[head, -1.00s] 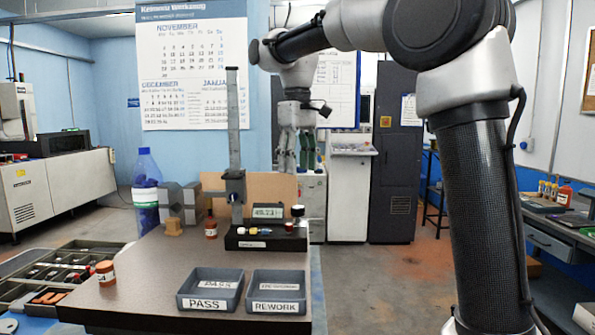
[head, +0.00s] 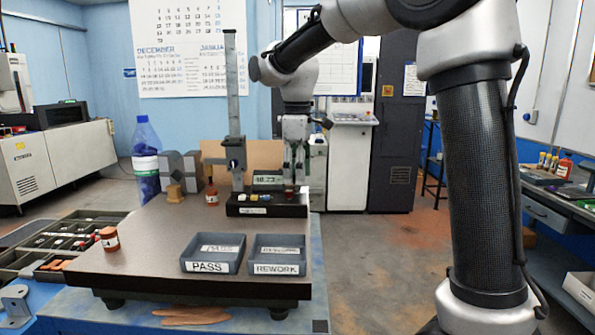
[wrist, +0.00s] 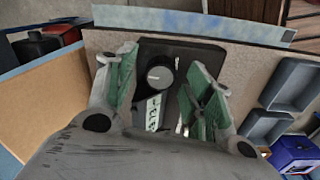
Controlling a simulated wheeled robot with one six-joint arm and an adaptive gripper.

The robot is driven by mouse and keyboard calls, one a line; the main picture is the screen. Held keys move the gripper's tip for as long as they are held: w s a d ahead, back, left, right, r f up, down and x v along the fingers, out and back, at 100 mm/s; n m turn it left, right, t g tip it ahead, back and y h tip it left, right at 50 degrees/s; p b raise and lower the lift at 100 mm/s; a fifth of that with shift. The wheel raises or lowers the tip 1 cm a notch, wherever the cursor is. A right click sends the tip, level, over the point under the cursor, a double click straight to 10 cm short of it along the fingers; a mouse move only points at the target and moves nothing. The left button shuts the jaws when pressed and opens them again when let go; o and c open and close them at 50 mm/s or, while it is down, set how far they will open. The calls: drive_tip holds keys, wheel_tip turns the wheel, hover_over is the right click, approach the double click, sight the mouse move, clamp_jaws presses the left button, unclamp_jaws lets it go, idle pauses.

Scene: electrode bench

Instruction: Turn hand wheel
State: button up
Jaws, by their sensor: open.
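The hand wheel is a round knob with a pale grey top and a dark side. It shows in the wrist view (wrist: 160,74) on a black base, between my gripper's fingers. My gripper (wrist: 160,88) is open, with a green-padded finger on each side of the wheel. No contact with the wheel is visible. In the head view my gripper (head: 296,183) points down over the right end of the black gauge base (head: 262,211). The wheel is largely hidden by the fingers there. A digital display (head: 268,180) stands behind the base.
PASS (head: 207,267) and REWORK (head: 277,269) trays sit at the bench front. The bench centre is clear.

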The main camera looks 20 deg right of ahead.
drive_tip(key=c, duration=1)
drive_tip(key=shift+m, duration=3)
drive_tip(key=o, duration=1)
